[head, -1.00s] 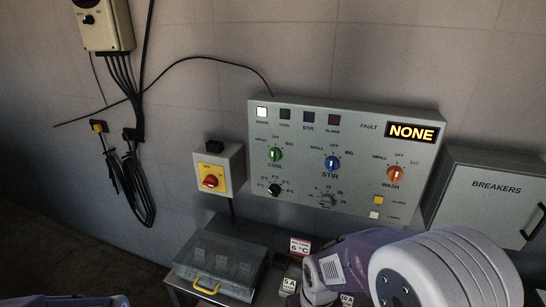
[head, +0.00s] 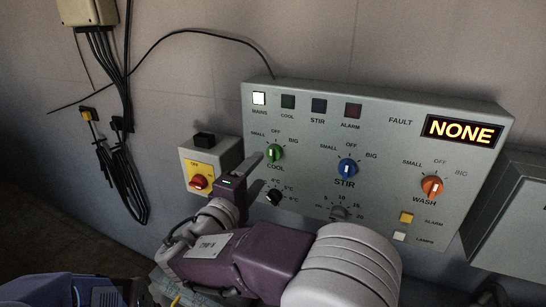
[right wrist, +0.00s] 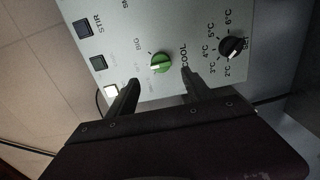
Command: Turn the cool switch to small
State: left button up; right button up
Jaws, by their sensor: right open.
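The cool switch is a green round knob (head: 275,153) at the left of the grey control panel, with SMALL to its left, OFF above and BIG to its right. Its white mark points up at OFF. The knob also shows in the right wrist view (right wrist: 160,62). My right gripper (right wrist: 160,76) is open and empty, its two fingers apart on either side of the knob's line and short of it, with no contact visible. In the head view my right gripper (head: 258,163) is just left of the knob. My left gripper is not in view.
The black temperature knob (head: 273,197) sits just below the cool switch. The blue STIR knob (head: 347,168) and orange WASH knob (head: 432,187) are to the right. The fault display (head: 460,131) reads NONE.

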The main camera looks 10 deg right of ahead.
aim_at(271, 157)
jog(key=p+x, duration=0.1)
jog(key=x, duration=0.7)
jog(key=shift+w+d, duration=0.2)
jog(key=shift+d, duration=0.05)
grip_shut()
